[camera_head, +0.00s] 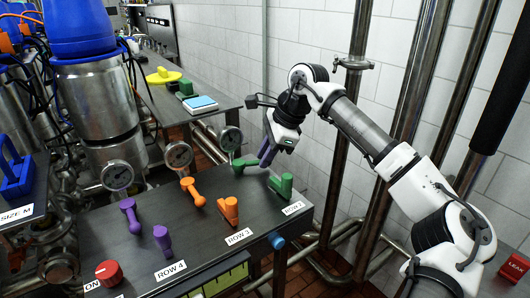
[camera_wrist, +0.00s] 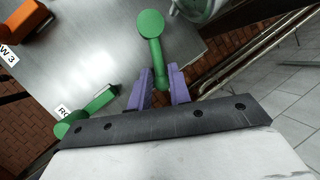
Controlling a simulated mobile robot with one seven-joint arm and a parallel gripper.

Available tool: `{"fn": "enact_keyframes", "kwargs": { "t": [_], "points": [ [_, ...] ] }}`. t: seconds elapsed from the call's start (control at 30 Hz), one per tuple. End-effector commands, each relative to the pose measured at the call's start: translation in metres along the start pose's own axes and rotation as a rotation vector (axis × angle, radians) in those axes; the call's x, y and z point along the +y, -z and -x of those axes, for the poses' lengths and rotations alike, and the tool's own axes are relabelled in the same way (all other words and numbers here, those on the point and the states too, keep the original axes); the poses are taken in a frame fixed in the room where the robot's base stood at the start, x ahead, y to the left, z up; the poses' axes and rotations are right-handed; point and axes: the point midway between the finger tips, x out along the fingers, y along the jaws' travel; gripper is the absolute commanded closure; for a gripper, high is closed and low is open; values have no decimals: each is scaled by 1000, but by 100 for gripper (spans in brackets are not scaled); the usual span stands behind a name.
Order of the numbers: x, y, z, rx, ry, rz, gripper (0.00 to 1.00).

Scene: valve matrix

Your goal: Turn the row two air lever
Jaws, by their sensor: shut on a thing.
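The row two panel carries two green levers. The rear green lever (camera_head: 240,165) has its handle pointing right, and its end is at my gripper (camera_head: 268,153). In the wrist view this lever (camera_wrist: 151,30) has its round hub at the top and its handle between the two purple fingers of my gripper (camera_wrist: 161,88), which are shut on the handle's end. The front green lever (camera_head: 283,187) stands near the "ROW 2" label (camera_head: 291,208). It also shows at lower left in the wrist view (camera_wrist: 95,107), clear of the fingers. No label reading "air" is legible.
Orange row 3 levers (camera_head: 229,209) and purple row 4 levers (camera_head: 163,240) stand to the left on the same dark bench (camera_head: 205,238). Pressure gauges (camera_head: 231,138) line its back edge. A vertical pipe (camera_head: 345,140) and white wall stand to the right of my gripper.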

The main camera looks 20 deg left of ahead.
Motion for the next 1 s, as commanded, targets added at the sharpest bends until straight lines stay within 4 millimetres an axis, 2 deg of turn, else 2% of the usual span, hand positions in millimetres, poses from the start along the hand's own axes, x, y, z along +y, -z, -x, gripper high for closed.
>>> {"fn": "enact_keyframes", "kwargs": {
  "t": [0.2, 0.5, 1.0],
  "points": [
    [-13, 1, 2, -34, -66, 161, 100],
    [-19, 2, -1, -66, -131, 320, 100],
    [-21, 2, -2, -79, -157, 389, 100]
  ]
}}
